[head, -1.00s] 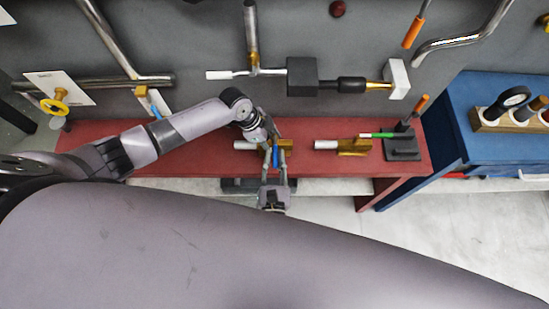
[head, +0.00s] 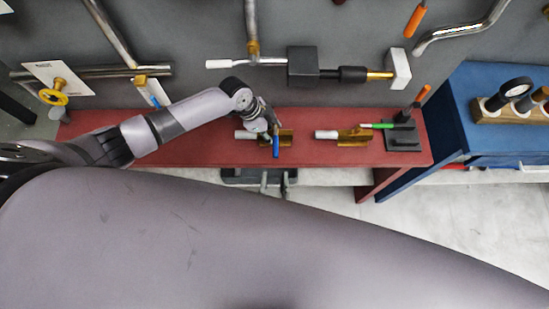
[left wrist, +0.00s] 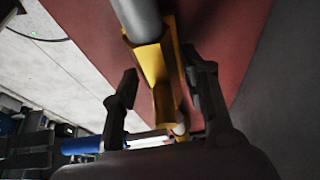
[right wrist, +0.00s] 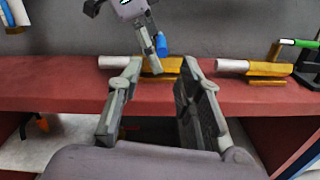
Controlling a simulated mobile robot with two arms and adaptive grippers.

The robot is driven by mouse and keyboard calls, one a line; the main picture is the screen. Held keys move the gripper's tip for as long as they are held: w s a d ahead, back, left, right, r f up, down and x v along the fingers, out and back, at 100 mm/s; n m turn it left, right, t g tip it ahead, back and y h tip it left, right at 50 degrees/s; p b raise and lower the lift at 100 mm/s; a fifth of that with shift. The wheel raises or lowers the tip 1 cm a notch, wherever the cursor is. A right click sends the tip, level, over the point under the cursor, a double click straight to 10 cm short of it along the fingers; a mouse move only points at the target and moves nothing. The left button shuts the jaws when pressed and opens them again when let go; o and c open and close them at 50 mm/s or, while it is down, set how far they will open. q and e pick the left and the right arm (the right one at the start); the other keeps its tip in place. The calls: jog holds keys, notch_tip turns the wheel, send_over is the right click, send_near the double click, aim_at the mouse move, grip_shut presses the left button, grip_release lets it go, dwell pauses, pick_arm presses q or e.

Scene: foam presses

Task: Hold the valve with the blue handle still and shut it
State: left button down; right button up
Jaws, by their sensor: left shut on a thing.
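The valve with the blue handle has a brass body (head: 286,136) with a white-grey pipe end at its left, on the red bench. In the head view its blue handle (head: 276,145) points toward me, across the body. My left gripper (head: 269,128) is shut on the valve; in the left wrist view its fingers (left wrist: 163,85) stand on both sides of the brass body (left wrist: 162,102), with the blue handle (left wrist: 82,145) off to the left. My right gripper (right wrist: 163,66) is open and empty in front of the bench, apart from the blue handle (right wrist: 161,44); my body partly hides it in the head view (head: 275,184).
A second brass valve (head: 354,137) with a green handle (head: 378,125) lies to the right on the red bench (head: 215,152). A black stand (head: 403,137) is beside it. Pipes run along the grey wall behind. A blue table (head: 480,95) stands at the right.

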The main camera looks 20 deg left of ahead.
jog(key=v, duration=0.2)
jog(key=shift+s+d, duration=0.1)
jog(key=shift+s, duration=0.2)
pick_arm(q)
jog(key=c, duration=0.8)
grip_release()
jog(key=shift+c, duration=0.2)
